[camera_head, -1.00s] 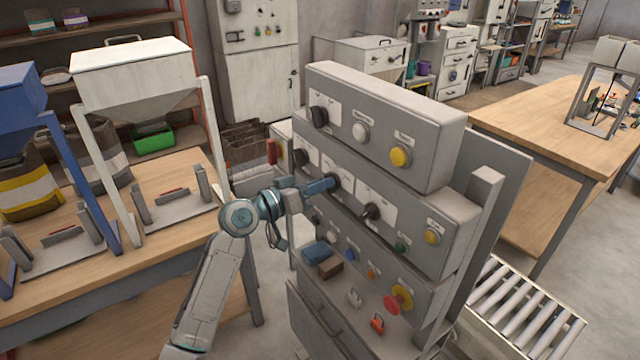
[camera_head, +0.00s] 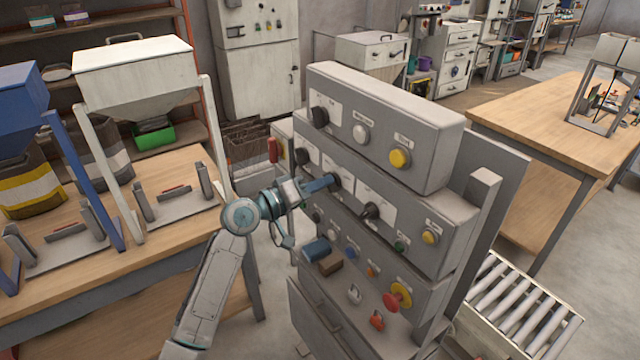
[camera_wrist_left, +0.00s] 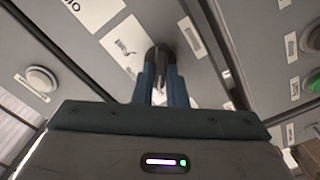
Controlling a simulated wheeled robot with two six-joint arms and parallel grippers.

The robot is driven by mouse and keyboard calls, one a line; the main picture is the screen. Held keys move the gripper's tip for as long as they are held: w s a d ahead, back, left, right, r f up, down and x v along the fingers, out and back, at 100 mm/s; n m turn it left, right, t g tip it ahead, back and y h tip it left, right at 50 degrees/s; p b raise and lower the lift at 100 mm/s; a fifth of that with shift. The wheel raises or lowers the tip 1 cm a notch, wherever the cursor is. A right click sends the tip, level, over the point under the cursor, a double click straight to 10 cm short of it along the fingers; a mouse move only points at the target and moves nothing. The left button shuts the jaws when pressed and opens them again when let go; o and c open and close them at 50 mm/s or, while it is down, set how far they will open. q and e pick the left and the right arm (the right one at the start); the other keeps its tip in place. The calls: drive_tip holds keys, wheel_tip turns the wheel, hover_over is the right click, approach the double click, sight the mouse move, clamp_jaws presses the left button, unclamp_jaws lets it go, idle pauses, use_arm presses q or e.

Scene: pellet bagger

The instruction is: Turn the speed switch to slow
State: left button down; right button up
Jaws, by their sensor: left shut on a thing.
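The grey control panel (camera_head: 455,220) stands in the middle of the head view, with several rows of black knobs and coloured buttons. My left gripper (camera_head: 333,181) reaches in from the left at the middle row. It is shut on a black rotary switch (camera_wrist_left: 158,55), which shows between the two blue fingers in the left wrist view. The switch's label plate is beside it, but its lettering is too small to read. Another black switch (camera_head: 371,210) sits to its right in the same row, with its own white label. My right gripper is not in view.
Below are a red knob on yellow (camera_head: 397,297), a blue block (camera_head: 316,249) and a brown block (camera_head: 330,264) on the panel's ledge. A roller conveyor (camera_head: 520,310) is at the lower right. A workbench with hoppers (camera_head: 135,75) stands at the left.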

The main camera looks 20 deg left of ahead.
use_arm(q)
drive_tip(key=c, duration=1.5)
unclamp_jaws()
drive_tip(key=shift+o, duration=0.2)
drive_tip(key=shift+s+a, duration=0.1)
drive_tip(key=b+v, duration=0.4)
drive_tip(key=v, duration=0.6)
drive_tip(key=shift+s+a+b, duration=0.2)
drive_tip(key=shift+s+b, duration=0.05)
drive_tip(key=shift+b, duration=0.05)
